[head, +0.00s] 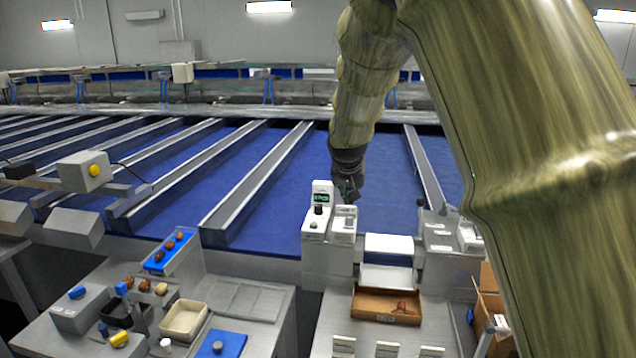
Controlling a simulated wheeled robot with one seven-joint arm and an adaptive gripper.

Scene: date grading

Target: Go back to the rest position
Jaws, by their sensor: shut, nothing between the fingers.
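My arm reaches from the upper right down to the middle of the view. My gripper (349,190) is small and dark at its end, pointing down, shut and with nothing seen in it. It is just behind or above a white device with a green display (321,198), at the rear of the work station. The fingertips are partly hidden by this device, and I cannot tell whether they touch it.
A brown tray (362,304) with a few dates stands in front of the device. At left are a cream bin (184,320), a blue pad (222,345) and a blue strip with dates (170,252). Blue conveyor lanes (290,200) with metal dividers lie behind. A cardboard box (490,290) is at right.

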